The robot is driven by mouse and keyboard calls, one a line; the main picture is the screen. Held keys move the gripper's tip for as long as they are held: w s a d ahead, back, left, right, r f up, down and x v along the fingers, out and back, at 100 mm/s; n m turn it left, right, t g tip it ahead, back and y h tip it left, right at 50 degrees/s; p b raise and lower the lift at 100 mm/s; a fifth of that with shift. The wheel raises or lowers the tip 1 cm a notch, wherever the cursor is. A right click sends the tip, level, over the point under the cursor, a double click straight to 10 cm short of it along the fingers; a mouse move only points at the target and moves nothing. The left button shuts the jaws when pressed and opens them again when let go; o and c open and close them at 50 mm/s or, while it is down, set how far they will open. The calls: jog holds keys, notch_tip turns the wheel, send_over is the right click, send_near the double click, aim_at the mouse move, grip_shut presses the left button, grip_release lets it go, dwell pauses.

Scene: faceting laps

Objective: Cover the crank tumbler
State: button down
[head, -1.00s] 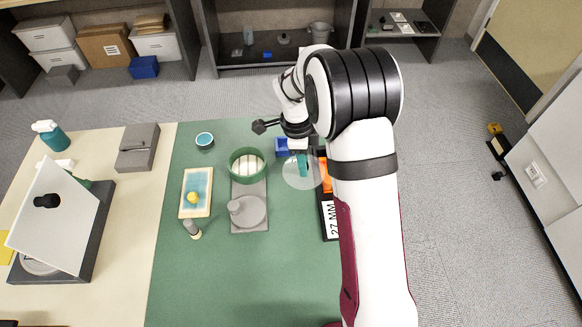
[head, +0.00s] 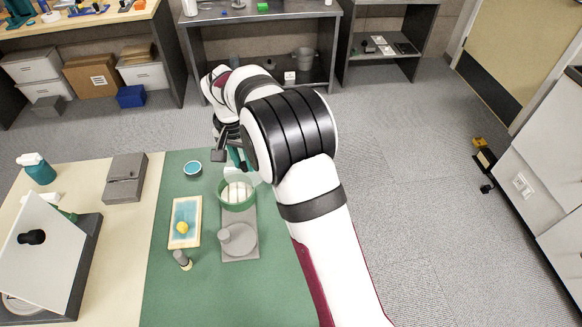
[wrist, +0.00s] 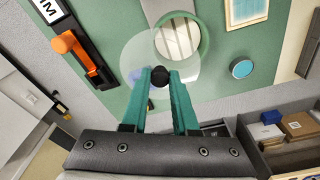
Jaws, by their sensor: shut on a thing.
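The crank tumbler's green drum (head: 237,204) stands open on its grey base (head: 240,252), with pale slats inside. In the wrist view the drum (wrist: 205,42) shows behind a clear round lid (wrist: 137,62). My gripper (wrist: 160,78) is shut on the lid's black knob (wrist: 160,73). The lid (head: 244,177) is held at the drum's far side in the head view, overlapping it only partly in both views. My arm hides part of my gripper (head: 235,158) there. I cannot tell the gap between lid and drum.
A wooden tray (head: 195,205) with a yellow piece (head: 182,227) lies left of the tumbler. A teal-filled cup (head: 193,168) and a small grey-topped bottle (head: 183,259) stand nearby. An orange-handled tool (wrist: 72,48) lies in a dark holder.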

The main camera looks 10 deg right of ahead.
aim_at(231, 171)
jog(key=a+n, duration=0.2)
jog(key=a, duration=0.1)
jog(key=shift+w+a+n, duration=0.2)
jog(key=shift+a+n, duration=0.1)
jog(key=shift+f, duration=2.55)
jog(key=shift+f, duration=0.8)
jog(key=c, duration=0.6)
grip_release()
jog(key=shift+r, duration=0.1)
